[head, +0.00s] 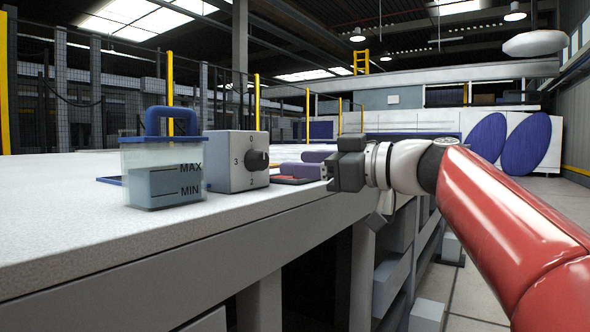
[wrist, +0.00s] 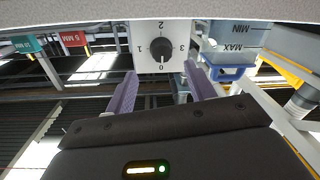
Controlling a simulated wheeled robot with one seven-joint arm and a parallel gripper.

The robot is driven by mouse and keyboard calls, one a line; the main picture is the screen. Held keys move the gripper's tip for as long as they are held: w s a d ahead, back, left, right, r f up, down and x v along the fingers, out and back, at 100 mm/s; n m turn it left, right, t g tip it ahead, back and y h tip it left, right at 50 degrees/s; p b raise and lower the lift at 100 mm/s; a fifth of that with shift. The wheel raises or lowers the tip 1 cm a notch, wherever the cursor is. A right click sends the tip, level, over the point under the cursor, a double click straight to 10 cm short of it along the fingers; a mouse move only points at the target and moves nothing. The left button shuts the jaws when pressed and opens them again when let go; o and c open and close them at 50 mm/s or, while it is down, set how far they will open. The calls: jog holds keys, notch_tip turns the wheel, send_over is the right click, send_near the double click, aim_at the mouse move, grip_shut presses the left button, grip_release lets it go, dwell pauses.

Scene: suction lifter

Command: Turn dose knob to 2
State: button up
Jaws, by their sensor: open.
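The dose knob (head: 257,160) is a dark round knob on the side of a light grey box (head: 224,162) on the counter. It shows in the wrist view (wrist: 161,49), which is upside down, with marks 0, 1, 2 and 3 around it. The knob's pale pointer line appears to face 0. My gripper (head: 301,164) is to the right of the box in the head view. Its two purple fingers are spread open and empty, and in the wrist view (wrist: 160,73) they lie either side of the knob's line, apart from it.
A clear tank (head: 160,187) with a blue handle and MAX and MIN marks stands beside the box. A small red-and-dark item (head: 291,179) lies on the white counter (head: 75,235) near my gripper. Green and red labelled bins (wrist: 73,40) show in the wrist view.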

aim_at(264, 160)
jog(key=p+x, duration=0.1)
jog(key=x, duration=0.6)
jog(key=shift+w+a, duration=0.1)
jog(key=shift+a, duration=0.25)
jog(key=c, duration=1)
jog(key=shift+o, duration=0.2)
